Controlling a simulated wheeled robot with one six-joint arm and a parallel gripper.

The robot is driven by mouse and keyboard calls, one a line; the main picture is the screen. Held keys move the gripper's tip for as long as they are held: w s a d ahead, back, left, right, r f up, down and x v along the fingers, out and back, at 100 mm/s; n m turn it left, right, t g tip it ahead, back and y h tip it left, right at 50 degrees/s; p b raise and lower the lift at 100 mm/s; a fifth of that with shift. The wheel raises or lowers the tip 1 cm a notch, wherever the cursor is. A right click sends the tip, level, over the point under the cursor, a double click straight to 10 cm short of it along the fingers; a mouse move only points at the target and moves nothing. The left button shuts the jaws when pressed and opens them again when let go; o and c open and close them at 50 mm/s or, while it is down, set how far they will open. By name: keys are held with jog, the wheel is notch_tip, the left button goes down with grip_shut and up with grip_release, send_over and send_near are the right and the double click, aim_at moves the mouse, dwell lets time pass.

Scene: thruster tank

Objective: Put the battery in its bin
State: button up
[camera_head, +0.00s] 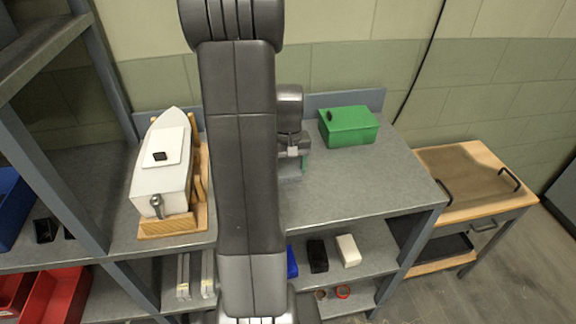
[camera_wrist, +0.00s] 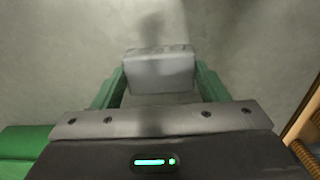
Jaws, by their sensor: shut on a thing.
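My gripper (camera_wrist: 161,76) is shut on a light grey block (camera_wrist: 158,66), with a green finger on each side of it. The block looks like the battery, though I see no label. Below it in the wrist view is a plain grey surface with a soft dark shadow. In the head view my gripper (camera_head: 297,163) is over the workbench top (camera_head: 350,185), partly hidden behind my arm, and the block is hard to make out. A blue bin (camera_head: 12,208) is at the left edge and a red bin (camera_head: 58,295) is lower left. Neither shows which is for batteries.
A white model boat (camera_head: 150,180) stands on a wooden cradle (camera_head: 172,222) left of my arm. A green box (camera_head: 350,127) sits at the back right of the bench. A shelf below holds a black block (camera_head: 318,255) and a white block (camera_head: 348,250). The bench's right front is clear.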

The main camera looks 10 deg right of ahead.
jog(key=shift+f, duration=0.1)
jog(key=o, duration=1.2)
